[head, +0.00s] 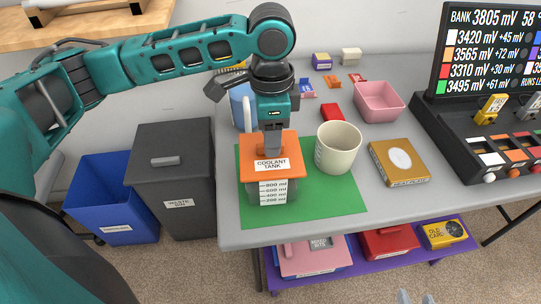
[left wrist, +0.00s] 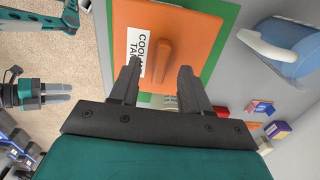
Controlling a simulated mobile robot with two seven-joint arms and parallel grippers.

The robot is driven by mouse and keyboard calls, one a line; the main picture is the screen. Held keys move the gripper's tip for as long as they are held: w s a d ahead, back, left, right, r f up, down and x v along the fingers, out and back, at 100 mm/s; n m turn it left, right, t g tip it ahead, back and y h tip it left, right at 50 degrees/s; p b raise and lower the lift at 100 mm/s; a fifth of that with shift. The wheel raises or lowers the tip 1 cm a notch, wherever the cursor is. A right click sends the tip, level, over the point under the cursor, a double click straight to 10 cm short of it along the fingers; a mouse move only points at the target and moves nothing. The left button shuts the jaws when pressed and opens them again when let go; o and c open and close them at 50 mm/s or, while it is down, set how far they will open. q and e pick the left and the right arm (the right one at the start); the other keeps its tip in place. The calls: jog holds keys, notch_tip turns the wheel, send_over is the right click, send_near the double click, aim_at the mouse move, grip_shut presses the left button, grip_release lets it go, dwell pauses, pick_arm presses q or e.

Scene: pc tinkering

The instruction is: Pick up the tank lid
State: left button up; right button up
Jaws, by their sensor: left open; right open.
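The orange tank lid (head: 288,148) sits on the clear coolant tank (head: 272,197), which stands on a green mat (head: 335,205). A white label (head: 271,165) on the lid reads COOLANT TANK. My left gripper (head: 272,152) points down over the lid. In the left wrist view the lid (left wrist: 195,40) has a raised orange bar handle (left wrist: 160,48), which lines up between my open left fingers (left wrist: 158,70). I cannot tell how deep the fingers reach around it. My right gripper (head: 416,297) shows only its fingertips at the bottom of the head view; it is open and empty.
A cream mug (head: 338,150) stands close right of the tank, and a blue pitcher (head: 238,105) behind it. A yellow box (head: 399,162), pink bin (head: 379,101) and readout console (head: 470,130) are farther right. A dark waste bin (head: 172,150) stands left of the table.

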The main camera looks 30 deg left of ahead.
pick_arm(q)
jog(key=shift+f, duration=0.8)
jog(key=shift+r, duration=0.1)
grip_shut()
